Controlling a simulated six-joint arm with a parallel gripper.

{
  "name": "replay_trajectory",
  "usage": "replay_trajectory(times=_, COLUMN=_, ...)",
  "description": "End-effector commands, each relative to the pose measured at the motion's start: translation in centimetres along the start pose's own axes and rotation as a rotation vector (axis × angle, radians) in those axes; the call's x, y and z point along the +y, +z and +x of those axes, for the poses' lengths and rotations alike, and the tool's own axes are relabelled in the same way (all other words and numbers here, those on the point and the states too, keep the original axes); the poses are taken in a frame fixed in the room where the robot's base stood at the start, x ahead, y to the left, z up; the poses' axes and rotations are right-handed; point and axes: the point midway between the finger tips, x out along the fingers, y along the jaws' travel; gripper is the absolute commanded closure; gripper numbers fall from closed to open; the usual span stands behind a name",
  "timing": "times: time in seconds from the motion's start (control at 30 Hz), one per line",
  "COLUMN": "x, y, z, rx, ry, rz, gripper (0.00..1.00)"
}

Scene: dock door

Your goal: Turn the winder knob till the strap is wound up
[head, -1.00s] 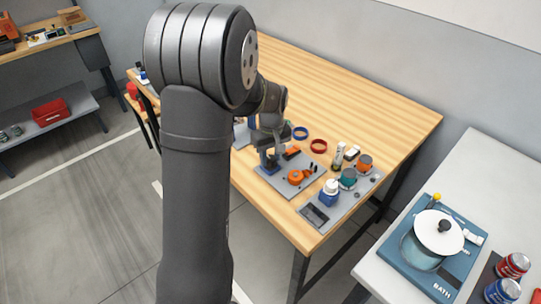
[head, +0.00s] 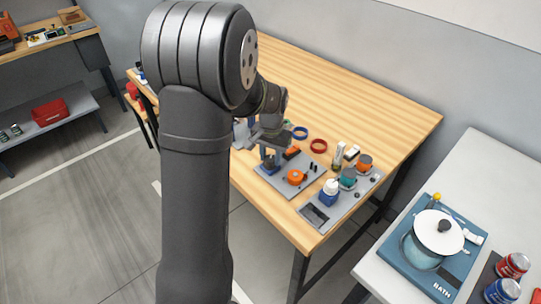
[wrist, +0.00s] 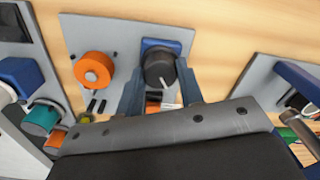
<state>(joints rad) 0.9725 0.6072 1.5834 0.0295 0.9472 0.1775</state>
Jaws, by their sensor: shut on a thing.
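The dark winder knob (wrist: 160,68) with a white pointer line sits in a blue housing (wrist: 174,46) on a grey plate (wrist: 118,32) in the wrist view. My gripper (wrist: 160,88) has a finger on each side of the knob and is shut on it. In the head view my gripper (head: 269,156) is low over the left part of the same plate (head: 284,186). An orange round part (wrist: 93,69) is on the plate to the left of the knob; it also shows in the head view (head: 297,177). I cannot make out the strap clearly.
The wooden table (head: 380,113) is clear at the back.

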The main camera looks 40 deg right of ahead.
Motion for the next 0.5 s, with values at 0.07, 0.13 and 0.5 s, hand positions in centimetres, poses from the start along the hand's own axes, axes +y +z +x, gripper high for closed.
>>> replay_trajectory(times=0.07, x=-0.01, y=-0.06, z=-0.12, rx=0.005, ry=-0.001, rz=0.070, gripper=0.89)
replay_trajectory(times=0.13, x=-0.01, y=-0.06, z=-0.11, rx=0.006, ry=-0.001, rz=0.136, gripper=0.89)
replay_trajectory(times=0.5, x=-0.03, y=-0.04, z=-0.11, rx=0.014, ry=-0.001, rz=0.452, gripper=0.89)
